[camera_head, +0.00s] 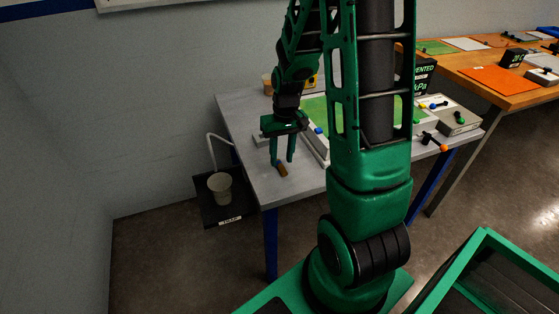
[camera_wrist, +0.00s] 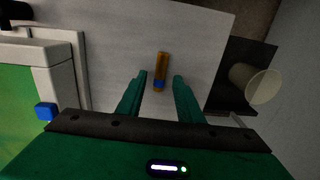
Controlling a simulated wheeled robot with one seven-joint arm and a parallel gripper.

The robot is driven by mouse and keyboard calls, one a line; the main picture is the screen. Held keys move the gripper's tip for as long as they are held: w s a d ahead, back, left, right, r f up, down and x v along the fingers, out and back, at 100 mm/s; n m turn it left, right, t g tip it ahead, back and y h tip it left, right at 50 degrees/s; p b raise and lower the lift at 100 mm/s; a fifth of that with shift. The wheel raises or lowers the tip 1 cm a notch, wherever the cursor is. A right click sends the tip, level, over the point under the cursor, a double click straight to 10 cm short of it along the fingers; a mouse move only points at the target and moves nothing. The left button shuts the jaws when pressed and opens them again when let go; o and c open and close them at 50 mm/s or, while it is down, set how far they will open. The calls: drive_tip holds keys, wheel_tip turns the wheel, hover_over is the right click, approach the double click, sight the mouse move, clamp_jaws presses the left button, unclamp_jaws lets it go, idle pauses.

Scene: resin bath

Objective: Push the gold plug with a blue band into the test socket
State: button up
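The gold plug (camera_wrist: 162,66) lies on the grey table in the wrist view, with its blue band at the end nearer my gripper. It also shows in the head view (camera_head: 283,171), near the table's front left edge. My gripper (camera_wrist: 160,77) is open, with one finger on each side of the plug's line and a clear gap to each. In the head view my gripper (camera_head: 282,162) points down just above the plug. I cannot tell its exact height. I cannot make out the test socket; my arm hides part of the table.
A green-topped unit with a blue knob (camera_wrist: 45,111) stands left in the wrist view. A cup (camera_head: 220,187) sits on a low dark shelf (camera_head: 207,211) beyond the table's left edge. A grey box with coloured knobs (camera_head: 456,122) stands at the right of the table (camera_head: 238,128).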

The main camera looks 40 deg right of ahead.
sight(283, 165)
wheel_tip(283, 165, up, 9)
drive_tip(key=s+r+m, duration=0.1)
drive_tip(key=s+r, duration=0.2)
drive_tip(key=s, duration=0.7)
drive_tip(key=s+a+r+m, duration=0.1)
drive_tip(key=s+r+m, duration=0.1)
drive_tip(key=s, duration=0.9)
drive_tip(key=shift+a+r, duration=0.2)
drive_tip(key=shift+r, duration=0.65)
drive_tip(key=shift+s, duration=0.3)
drive_tip(key=shift+c, duration=0.2)
drive_tip(key=shift+s, duration=0.15)
